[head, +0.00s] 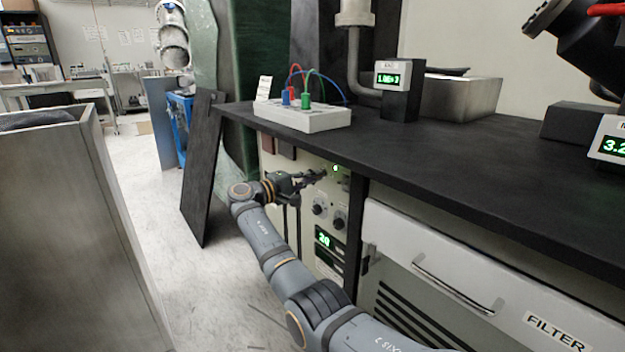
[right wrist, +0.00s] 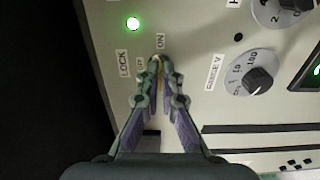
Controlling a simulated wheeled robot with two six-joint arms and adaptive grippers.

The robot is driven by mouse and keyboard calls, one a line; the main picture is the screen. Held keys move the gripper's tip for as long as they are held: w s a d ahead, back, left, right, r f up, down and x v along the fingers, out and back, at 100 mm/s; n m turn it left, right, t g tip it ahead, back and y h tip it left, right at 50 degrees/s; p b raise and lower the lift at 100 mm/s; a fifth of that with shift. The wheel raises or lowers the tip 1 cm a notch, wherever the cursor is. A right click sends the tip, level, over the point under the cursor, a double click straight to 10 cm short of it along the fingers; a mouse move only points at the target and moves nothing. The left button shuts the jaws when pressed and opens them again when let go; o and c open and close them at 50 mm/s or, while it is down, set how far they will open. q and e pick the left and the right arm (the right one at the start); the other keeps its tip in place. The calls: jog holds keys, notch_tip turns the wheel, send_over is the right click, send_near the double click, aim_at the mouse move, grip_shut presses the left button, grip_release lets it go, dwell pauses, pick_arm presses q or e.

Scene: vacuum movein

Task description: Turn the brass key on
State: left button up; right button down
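The front panel (head: 305,215) of a cream-coloured unit sits under the dark bench top. My right gripper (head: 318,175) reaches it from the left, at its upper part. In the right wrist view the fingertips of my right gripper (right wrist: 158,72) are together around the brass key (right wrist: 158,62). Only a thin yellowish strip of the key shows between them. The labels LOCK, OFF and ON surround the fingertips, OFF partly covered. A green lamp (right wrist: 133,23) glows above; it also shows in the head view (head: 335,168). My left gripper is not in view.
Knobs (right wrist: 252,74) and a green display (head: 323,238) lie beside and below the key. A FILTER drawer (head: 490,275) is to the right. A white terminal box (head: 303,116) with cables stands on the bench above. A dark board (head: 203,175) leans at left.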

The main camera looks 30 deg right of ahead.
jog(key=shift+f, duration=0.1)
dwell(0.4)
jog(key=c, duration=1.6)
grip_release()
jog(key=shift+o, duration=0.2)
jog(key=s+a, duration=0.1)
jog(key=a, duration=1.1)
